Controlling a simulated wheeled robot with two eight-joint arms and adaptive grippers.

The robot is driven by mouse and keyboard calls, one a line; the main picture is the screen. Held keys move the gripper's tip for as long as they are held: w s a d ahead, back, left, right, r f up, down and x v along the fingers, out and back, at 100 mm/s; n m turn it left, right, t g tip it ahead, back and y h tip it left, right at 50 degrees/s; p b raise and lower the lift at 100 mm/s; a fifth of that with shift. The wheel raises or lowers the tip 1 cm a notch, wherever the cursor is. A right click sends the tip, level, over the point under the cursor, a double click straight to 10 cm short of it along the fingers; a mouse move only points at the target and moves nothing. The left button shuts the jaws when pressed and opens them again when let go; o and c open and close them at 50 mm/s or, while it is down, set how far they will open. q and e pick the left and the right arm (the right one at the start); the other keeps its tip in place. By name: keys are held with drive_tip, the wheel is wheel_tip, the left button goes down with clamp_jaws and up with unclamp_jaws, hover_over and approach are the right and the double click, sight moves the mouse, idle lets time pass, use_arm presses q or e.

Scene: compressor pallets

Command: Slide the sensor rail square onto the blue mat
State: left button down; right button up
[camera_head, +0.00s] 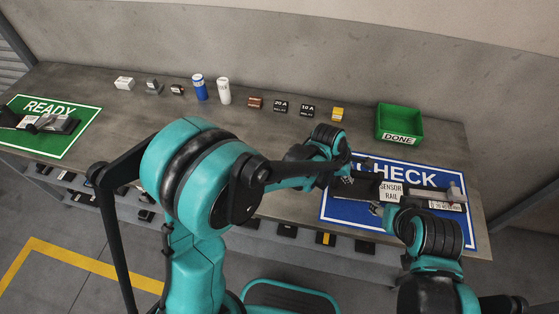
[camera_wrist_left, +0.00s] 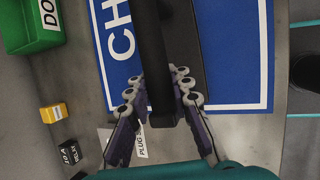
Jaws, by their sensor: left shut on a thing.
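The sensor rail (camera_head: 420,194), a dark bar with white labels, lies over the blue CHECK mat (camera_head: 345,211), running roughly along the mat's length. Its right end has a grey block. My left gripper (camera_head: 341,178) is at the rail's left end. In the left wrist view, my left gripper (camera_wrist_left: 160,98) is shut on a black bar of the sensor rail (camera_wrist_left: 153,60), with the blue mat (camera_wrist_left: 235,65) below. My right gripper (camera_head: 384,211) is by the rail's near side, largely hidden by its own wrist, so its jaws cannot be made out.
A green DONE bin (camera_head: 400,122) stands behind the mat. A yellow block (camera_head: 337,114), dark relay blocks (camera_head: 281,106), a white can (camera_head: 224,91) and a blue can (camera_head: 199,88) line the back. A green READY mat (camera_head: 73,140) with parts lies far left.

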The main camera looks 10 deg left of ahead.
use_arm(q)
drive_tip(key=c, duration=1.3)
unclamp_jaws()
drive_tip(key=v, duration=1.2)
drive_tip(key=s+a+m+t+y, duration=0.1)
drive_tip(key=s+a+m, duration=0.3)
drive_tip(key=a+m, duration=0.2)
drive_tip(key=s+a+m+t+y, duration=0.1)
drive_tip(key=s+a+m, duration=0.3)
drive_tip(key=a, duration=0.5)
drive_tip(key=s+a+r+m+t+y, duration=0.1)
drive_tip(key=s+a+m+t+y, duration=0.1)
drive_tip(key=s+a+m, duration=0.3)
drive_tip(key=shift+a+m, duration=1.45)
drive_tip(key=shift+m, duration=0.15)
